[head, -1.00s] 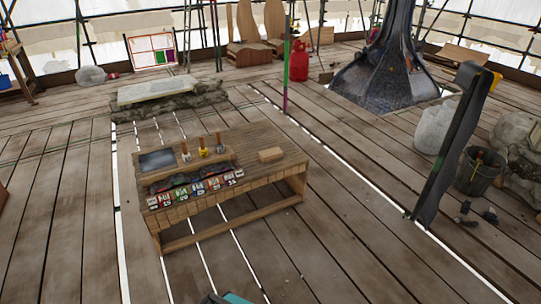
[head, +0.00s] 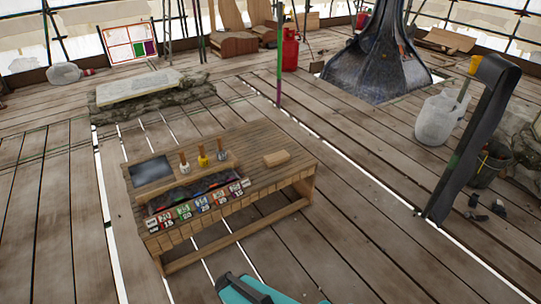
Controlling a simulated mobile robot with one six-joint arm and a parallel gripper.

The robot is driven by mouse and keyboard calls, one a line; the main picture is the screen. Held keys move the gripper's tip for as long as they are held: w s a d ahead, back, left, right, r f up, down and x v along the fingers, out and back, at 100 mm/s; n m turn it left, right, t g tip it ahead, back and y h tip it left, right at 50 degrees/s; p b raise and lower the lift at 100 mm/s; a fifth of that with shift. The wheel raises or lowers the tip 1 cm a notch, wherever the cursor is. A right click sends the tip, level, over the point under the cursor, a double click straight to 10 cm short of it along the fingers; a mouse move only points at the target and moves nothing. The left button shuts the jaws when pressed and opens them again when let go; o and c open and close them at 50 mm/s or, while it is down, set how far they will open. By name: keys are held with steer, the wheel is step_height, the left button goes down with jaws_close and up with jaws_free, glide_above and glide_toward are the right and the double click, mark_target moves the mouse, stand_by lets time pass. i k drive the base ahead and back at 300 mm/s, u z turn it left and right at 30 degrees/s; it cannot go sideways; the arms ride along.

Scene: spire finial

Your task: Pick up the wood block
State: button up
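The wood block (head: 276,158) is a small, light brown rectangular piece. It lies flat on the right part of the wooden workbench top (head: 262,180), with clear wood around it. Nothing touches it that I can see. A teal and dark part at the bottom edge of the head view looks like part of my own body. My gripper's fingers do not show in this view.
On the bench stand several handled tools (head: 203,157), a dark plate (head: 150,170) and a row of coloured labelled cards (head: 197,204). The plank floor around the bench is mostly free.

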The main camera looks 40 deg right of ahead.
mark_target(276, 159)
steer(key=u, duration=0.05)
steer(key=i, duration=0.9)
steer(key=u, duration=0.3)
